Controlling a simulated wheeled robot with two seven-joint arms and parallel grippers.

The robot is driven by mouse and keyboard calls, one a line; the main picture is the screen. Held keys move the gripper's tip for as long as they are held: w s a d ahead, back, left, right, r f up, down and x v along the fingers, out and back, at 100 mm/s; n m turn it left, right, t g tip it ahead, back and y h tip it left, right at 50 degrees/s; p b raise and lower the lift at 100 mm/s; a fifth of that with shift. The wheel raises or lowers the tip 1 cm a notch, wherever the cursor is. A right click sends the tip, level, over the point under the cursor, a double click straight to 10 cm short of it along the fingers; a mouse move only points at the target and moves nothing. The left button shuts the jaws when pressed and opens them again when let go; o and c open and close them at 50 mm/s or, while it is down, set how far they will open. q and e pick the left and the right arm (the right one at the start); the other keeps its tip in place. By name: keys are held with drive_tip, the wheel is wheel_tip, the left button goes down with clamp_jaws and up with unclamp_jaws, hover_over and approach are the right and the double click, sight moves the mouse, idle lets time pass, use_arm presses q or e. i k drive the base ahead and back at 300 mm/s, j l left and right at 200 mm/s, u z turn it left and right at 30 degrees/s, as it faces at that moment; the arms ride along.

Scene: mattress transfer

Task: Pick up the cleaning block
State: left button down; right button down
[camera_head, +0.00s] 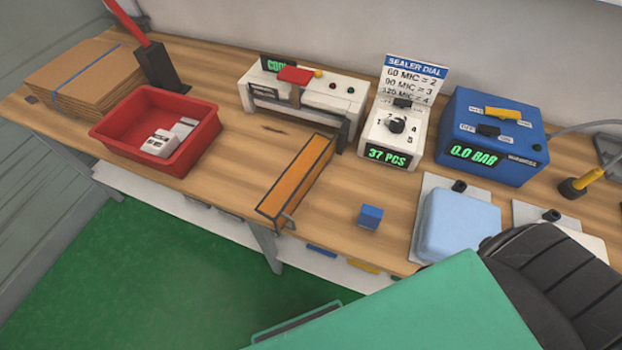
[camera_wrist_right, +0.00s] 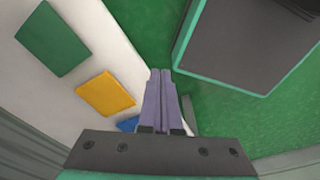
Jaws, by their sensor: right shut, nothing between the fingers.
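A small blue block (camera_head: 371,216), which looks like the cleaning block, sits on the wooden bench near its front edge. It stands apart from the things around it. My right gripper (camera_wrist_right: 160,75) shows in the right wrist view, with its two fingers together and nothing between them. It is over the green floor beside a white shelf, away from the blue block. The block on the bench top is not in the right wrist view. My left gripper is in neither view.
The wooden bench (camera_head: 232,200) holds a red bin (camera_head: 108,132), a white sealer (camera_head: 262,84), an orange-topped strip (camera_head: 296,178), a dial box (camera_head: 377,133), a blue gauge box (camera_head: 520,135) and a light blue pad (camera_head: 462,222). Below, the white shelf (camera_wrist_right: 85,55) carries a yellow pad (camera_wrist_right: 106,94).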

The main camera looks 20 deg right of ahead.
sight(371, 216)
drive_tip(key=k+l+z, duration=0.1)
drive_tip(key=z, duration=0.35)
drive_tip(key=l+z, duration=0.25)
drive_tip(key=z, duration=0.25)
